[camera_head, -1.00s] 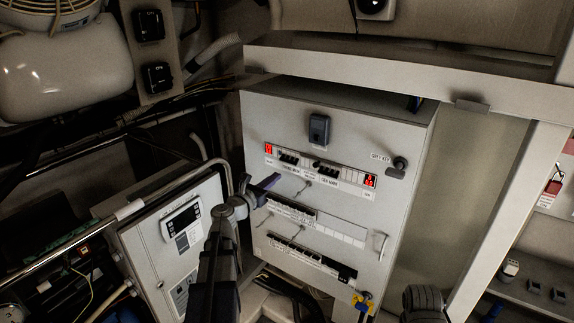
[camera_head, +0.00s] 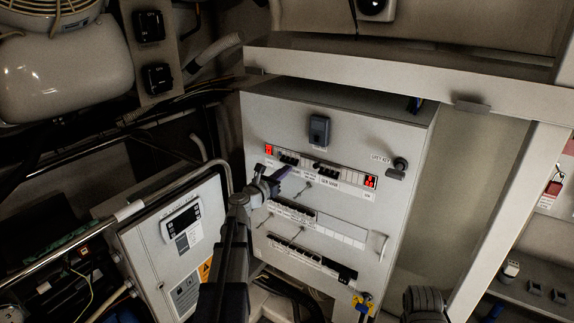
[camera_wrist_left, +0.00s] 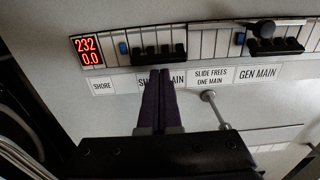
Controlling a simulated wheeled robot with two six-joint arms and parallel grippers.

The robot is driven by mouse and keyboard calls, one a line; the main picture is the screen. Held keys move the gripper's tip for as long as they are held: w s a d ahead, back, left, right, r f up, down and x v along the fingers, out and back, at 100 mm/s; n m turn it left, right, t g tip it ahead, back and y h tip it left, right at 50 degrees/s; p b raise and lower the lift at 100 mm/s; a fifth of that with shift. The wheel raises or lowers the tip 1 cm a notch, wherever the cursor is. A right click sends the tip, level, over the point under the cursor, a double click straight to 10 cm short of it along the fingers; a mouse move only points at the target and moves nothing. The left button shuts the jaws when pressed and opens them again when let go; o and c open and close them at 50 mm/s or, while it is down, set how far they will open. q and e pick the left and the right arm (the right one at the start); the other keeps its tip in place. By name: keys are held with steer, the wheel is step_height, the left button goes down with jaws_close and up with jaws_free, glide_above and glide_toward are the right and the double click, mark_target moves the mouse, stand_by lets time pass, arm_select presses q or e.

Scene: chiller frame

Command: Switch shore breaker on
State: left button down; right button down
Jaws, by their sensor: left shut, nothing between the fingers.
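The shore main breaker (camera_wrist_left: 160,53) is a black multi-pole switch in the panel's top row; in the head view the same breaker (camera_head: 288,161) sits just above my left fingertips. Its label below is partly hidden by my fingers. My left gripper (camera_head: 284,171) is shut and empty; in the wrist view its dark purple fingertips (camera_wrist_left: 161,74) are just below the breaker. I cannot tell if they touch the panel.
A red display (camera_wrist_left: 89,51) reads 232 and 0.0 left of the breaker. A metal pin with a round head (camera_wrist_left: 208,96) sticks out near my fingers. A smaller box (camera_head: 178,240) stands left.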

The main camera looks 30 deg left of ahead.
arm_select(q)
steer(key=shift+r, duration=0.2)
steer(key=shift+r+p, duration=0.95)
steer(key=shift+p, duration=0.2)
steer(key=shift+r, duration=0.15)
steer(key=shift+s, duration=0.1)
steer(key=s, duration=0.5)
steer(key=shift+s+a+f, duration=0.25)
steer(key=shift+s+f, duration=0.05)
steer(key=shift+s, duration=0.1)
